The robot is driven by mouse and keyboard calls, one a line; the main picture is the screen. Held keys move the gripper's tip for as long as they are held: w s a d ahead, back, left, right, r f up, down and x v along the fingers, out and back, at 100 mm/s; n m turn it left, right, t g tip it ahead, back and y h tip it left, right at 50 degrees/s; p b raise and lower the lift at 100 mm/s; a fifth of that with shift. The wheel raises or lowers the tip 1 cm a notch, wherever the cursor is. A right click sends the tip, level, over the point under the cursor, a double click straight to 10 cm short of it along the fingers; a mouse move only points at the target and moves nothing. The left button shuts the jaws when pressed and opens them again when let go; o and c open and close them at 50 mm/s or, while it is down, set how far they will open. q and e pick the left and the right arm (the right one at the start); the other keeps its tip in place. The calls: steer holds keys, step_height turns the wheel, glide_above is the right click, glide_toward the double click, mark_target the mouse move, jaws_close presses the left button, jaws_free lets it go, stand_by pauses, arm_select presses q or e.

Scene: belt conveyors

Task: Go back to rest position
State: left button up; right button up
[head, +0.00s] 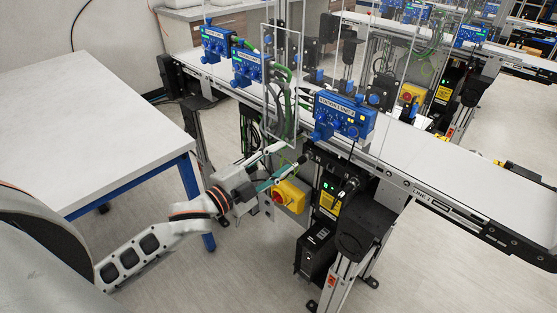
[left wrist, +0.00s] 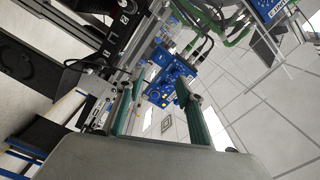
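My left gripper (head: 291,155) reaches in from the left and is in front of the near conveyor's side, close to the yellow box with a red knob (head: 288,196) in the picture. In the left wrist view its two teal-padded fingers (left wrist: 160,92) stand apart with nothing between them. I cannot tell whether it touches the conveyor frame. My right gripper is in neither view.
The conveyor (head: 447,171) runs from upper left to lower right, with blue control boxes (head: 343,116) and clear panels along it. A white table with blue legs (head: 85,120) stands at left. A black box (head: 316,250) is under the conveyor. Floor at lower middle is free.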

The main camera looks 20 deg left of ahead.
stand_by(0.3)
arm_select(q)
steer(key=s+f+n+g+y, duration=0.1)
steer(key=s+f+n+g, duration=0.1)
steer(key=s+f+n, duration=0.2)
steer(key=s+d+f+n+g+y, duration=0.1)
steer(key=s+f+n, duration=0.3)
steer(key=s+f, duration=0.6)
steer(key=s+d+f+n+g+y, duration=0.1)
steer(key=s+f+n, duration=0.4)
steer(key=f, duration=1.5)
steer(key=s+g+y, duration=0.1)
steer(key=s+g, duration=0.1)
steer(key=shift+s+g, duration=0.2)
steer(key=shift+g, duration=0.1)
